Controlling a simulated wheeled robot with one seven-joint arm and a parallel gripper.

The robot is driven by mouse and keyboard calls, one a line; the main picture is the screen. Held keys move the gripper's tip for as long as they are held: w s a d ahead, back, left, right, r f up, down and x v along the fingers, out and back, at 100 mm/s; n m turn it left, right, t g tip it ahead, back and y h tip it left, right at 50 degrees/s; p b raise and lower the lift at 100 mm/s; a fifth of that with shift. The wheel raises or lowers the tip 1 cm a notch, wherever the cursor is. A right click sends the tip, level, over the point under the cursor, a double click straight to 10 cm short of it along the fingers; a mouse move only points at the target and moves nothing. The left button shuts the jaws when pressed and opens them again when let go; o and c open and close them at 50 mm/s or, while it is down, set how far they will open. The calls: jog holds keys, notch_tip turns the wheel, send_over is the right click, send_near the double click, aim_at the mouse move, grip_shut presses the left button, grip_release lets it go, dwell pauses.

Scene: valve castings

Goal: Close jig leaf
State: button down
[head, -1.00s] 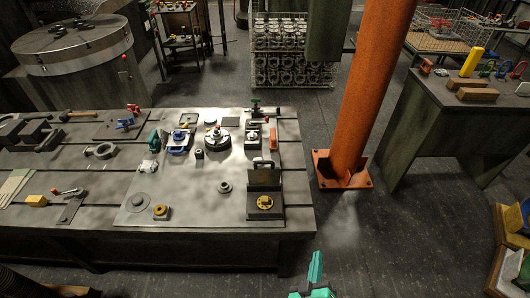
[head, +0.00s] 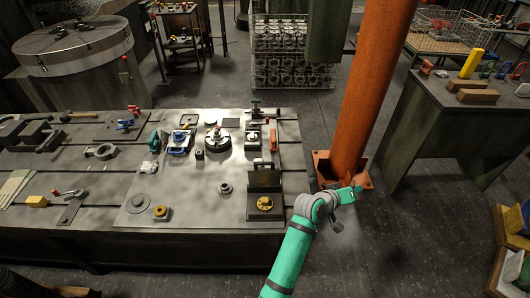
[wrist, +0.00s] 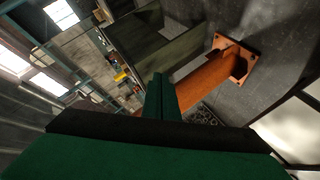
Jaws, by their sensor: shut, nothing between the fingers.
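The jig (head: 264,214) sits at the right front of the steel table, a dark block with a round yellow part (head: 265,203) on its top. Its leaf (head: 264,179) is a dark plate standing upright behind the yellow part, so the jig is open. A handle-like loop shows above the leaf. My gripper (head: 358,188) is off the table's right edge, in front of the orange column's foot and well apart from the jig. In the wrist view my gripper (wrist: 160,92) has its green fingers together with nothing between them. The jig cannot be made out there.
The orange column (head: 368,90) rises close behind my gripper. The steel table (head: 95,185) carries several fixtures and loose parts, with a clear patch left of the jig. A dark bench (head: 440,120) stands at the right. The floor between is open.

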jog(key=w+a+r+m+g+y, duration=0.2)
jog(key=w+a+r+g, duration=0.15)
jog(key=w, duration=0.25)
jog(key=w+a+r+n+g+y, duration=0.1)
jog(key=w+a+r+y, duration=0.15)
jog(key=a+r, duration=0.5)
jog(key=w+a+r+n+g+y, duration=0.1)
jog(key=a+r+y, duration=0.35)
jog(key=a, duration=0.65)
jog(key=w+a+r+n+g+y, duration=0.1)
jog(key=a+r+y, duration=0.1)
jog(key=a+r, duration=0.6)
jog(key=shift+s+a+f, duration=0.25)
jog(key=shift+s+f, duration=0.15)
jog(key=shift+f, duration=1.65)
jog(key=shift+s+a+f, duration=0.25)
jog(key=shift+s+f, duration=0.2)
jog(key=shift+f, duration=1.6)
jog(key=shift+s+a+f, duration=0.25)
jog(key=shift+s+f, duration=0.15)
jog(key=shift+f, duration=1.65)
jog(key=shift+s+f+t, duration=0.1)
jog(key=shift+s+t, duration=0.05)
jog(key=shift+t, duration=0.1)
